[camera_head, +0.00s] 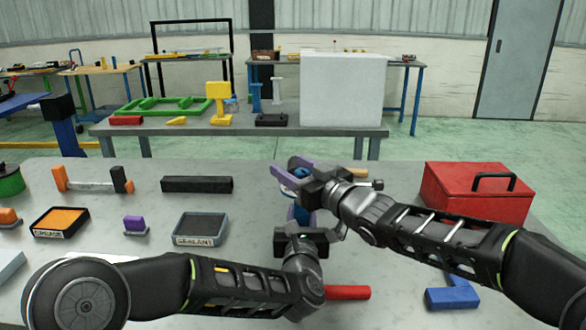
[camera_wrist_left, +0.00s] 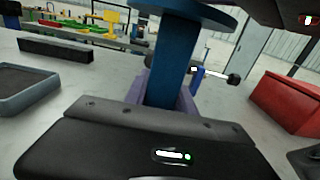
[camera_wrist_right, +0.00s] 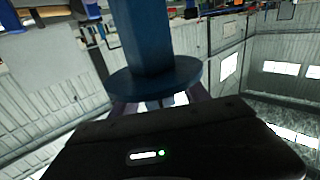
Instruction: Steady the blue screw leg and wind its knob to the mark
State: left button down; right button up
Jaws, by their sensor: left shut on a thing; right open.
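The blue screw leg (camera_wrist_left: 172,65) stands upright in the left wrist view, with its round blue knob (camera_wrist_left: 185,10) at the top. My left gripper (camera_head: 299,214) is shut on the leg below the knob; its purple fingers (camera_wrist_left: 160,100) flank the post. My right gripper (camera_head: 283,167) is open above the left one, its purple fingers around or close to the knob (camera_head: 300,172). In the right wrist view the knob disc (camera_wrist_right: 155,77) lies just beyond the fingers; contact cannot be told. My grippers mostly hide the leg in the head view. I cannot make out the mark.
A red toolbox (camera_head: 475,192) stands right of my right gripper. A blue part (camera_head: 452,293) and a red bar (camera_head: 347,292) lie near the front. A sealant tray (camera_head: 200,228), a grease tray (camera_head: 60,221) and a black bar (camera_head: 197,184) lie on the left.

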jog(key=v, duration=1.2)
jog(key=shift+w+d, duration=0.1)
jog(key=shift+w+d+n+g+y, duration=0.35)
jog(key=shift+n+g+y, duration=0.15)
jog(key=shift+g+y, duration=0.2)
jog(key=shift+w+d+n+g+y, duration=0.35)
jog(key=shift+n+g+y, duration=0.15)
jog(key=shift+g+y, duration=0.2)
jog(key=shift+w+d+n+g+y, duration=0.35)
jog(key=shift+n+g+y, duration=0.2)
jog(key=shift+g, duration=0.25)
jog(key=x, duration=1.2)
